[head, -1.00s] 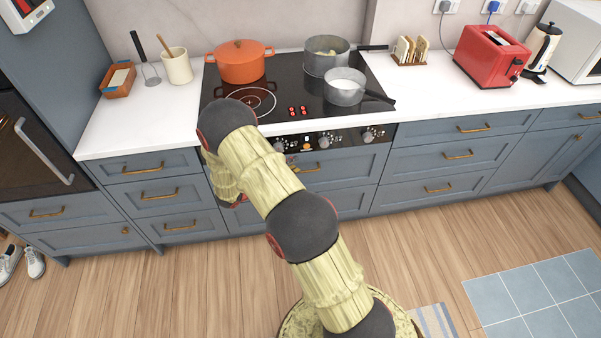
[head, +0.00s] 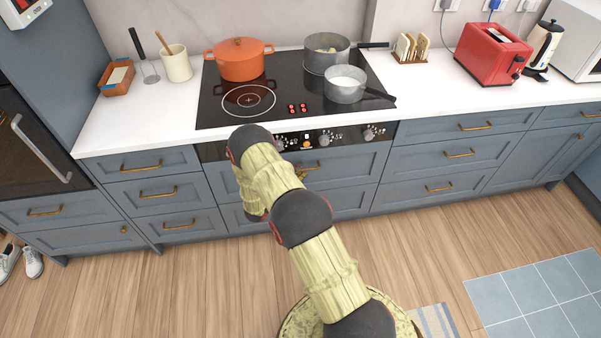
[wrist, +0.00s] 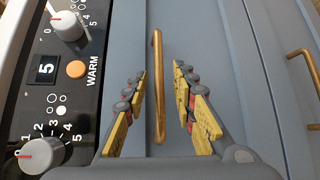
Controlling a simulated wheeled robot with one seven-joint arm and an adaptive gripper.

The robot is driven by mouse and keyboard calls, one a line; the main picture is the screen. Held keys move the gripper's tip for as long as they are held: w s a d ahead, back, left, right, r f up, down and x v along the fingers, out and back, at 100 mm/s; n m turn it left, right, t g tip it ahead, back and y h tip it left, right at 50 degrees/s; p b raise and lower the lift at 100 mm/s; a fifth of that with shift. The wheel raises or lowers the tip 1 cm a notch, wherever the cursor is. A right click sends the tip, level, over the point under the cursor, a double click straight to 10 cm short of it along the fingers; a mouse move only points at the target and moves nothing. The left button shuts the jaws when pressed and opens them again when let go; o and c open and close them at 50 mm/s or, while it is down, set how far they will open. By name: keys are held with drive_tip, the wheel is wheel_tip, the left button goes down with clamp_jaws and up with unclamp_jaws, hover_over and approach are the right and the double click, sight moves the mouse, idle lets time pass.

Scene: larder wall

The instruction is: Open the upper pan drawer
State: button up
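The upper pan drawer (head: 350,163) is a blue-grey front just below the hob's control panel, and it is shut. Its brass bar handle (wrist: 158,110) runs up and down in the wrist view. My gripper (wrist: 160,77) is open, with its yellow-padded fingers on either side of this handle and gaps showing on both sides. In the head view my arm hides most of the gripper and part of the drawer; a bit of the handle (head: 312,167) shows.
The control panel with knobs (wrist: 60,90) lies close beside the fingers. A lower drawer's handle (wrist: 303,70) is on the other side. An orange pot (head: 240,62) and two grey pans stand on the hob. The wooden floor (head: 190,290) in front is clear.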

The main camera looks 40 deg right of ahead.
drive_tip(key=shift+w+d, duration=0.1)
drive_tip(key=shift+d, duration=0.35)
drive_tip(key=shift+c, duration=0.3)
clamp_jaws()
idle(0.4)
